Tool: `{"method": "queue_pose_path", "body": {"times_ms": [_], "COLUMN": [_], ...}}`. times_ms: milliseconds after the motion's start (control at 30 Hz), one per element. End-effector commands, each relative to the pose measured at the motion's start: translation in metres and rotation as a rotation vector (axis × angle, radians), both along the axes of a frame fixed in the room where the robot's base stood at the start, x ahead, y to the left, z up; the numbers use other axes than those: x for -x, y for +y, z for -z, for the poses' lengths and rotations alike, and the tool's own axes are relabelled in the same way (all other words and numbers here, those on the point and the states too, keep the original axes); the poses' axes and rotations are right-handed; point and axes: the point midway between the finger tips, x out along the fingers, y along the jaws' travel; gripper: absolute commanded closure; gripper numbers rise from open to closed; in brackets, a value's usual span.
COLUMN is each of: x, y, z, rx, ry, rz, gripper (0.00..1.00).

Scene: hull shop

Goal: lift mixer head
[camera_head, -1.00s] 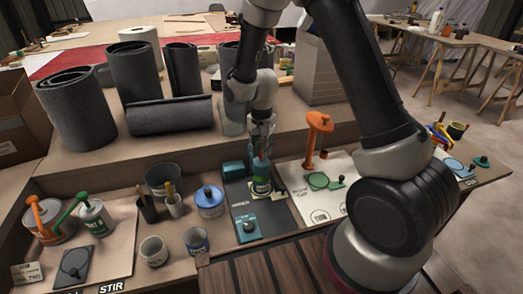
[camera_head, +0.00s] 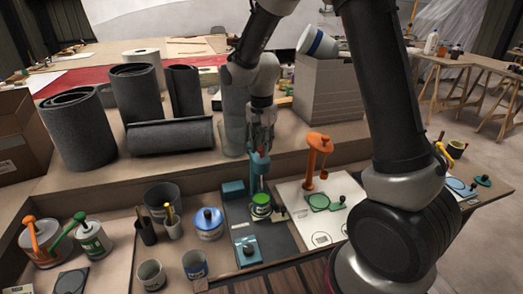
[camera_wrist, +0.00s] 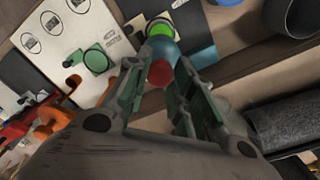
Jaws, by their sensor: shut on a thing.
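The teal mixer head (camera_head: 258,164) is between the fingers of my gripper (camera_head: 262,150), which is shut on it. In the wrist view the mixer head (camera_wrist: 166,50), with a red round knob (camera_wrist: 160,74) at its near end, is between the fingers of my gripper (camera_wrist: 163,88). A small green-topped can (camera_head: 261,206) stands on a dark board, below the head. The can's green top (camera_wrist: 159,27) shows just beyond the head in the wrist view. The fingertips partly hide the head.
A teal block (camera_head: 234,189) stands left of the head, and a teal box with a dark knob (camera_head: 247,251) in front. An orange stand (camera_head: 318,156) is close on the right. A blue-lidded tin (camera_head: 208,223) and cups stand left.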

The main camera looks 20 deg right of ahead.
Motion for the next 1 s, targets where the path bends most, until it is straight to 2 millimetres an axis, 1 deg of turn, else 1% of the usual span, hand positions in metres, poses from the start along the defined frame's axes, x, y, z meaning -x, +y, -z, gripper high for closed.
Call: {"method": "queue_pose_path", "body": {"times_ms": [100, 133, 233, 267, 533, 667, 767, 1000], "x": [-0.002, -0.002, -0.002, -0.002, -0.001, -0.002, -0.002, -0.002], "y": [0.000, 0.000, 0.000, 0.000, 0.000, 0.001, 0.001, 0.001], "z": [-0.003, -0.003, -0.002, -0.002, -0.001, -0.009, -0.025, -0.080], "rx": [-0.001, -0.002, -0.001, -0.001, -0.001, -0.002, -0.003, -0.003], "ry": [-0.006, -0.006, -0.006, -0.006, -0.004, -0.006, -0.010, -0.010], "rz": [-0.001, -0.001, 0.000, 0.000, 0.000, 0.000, 0.000, 0.000], "gripper": [1.00, 0.74, 0.56, 0.53, 0.53, 0.53, 0.53, 0.53]}}
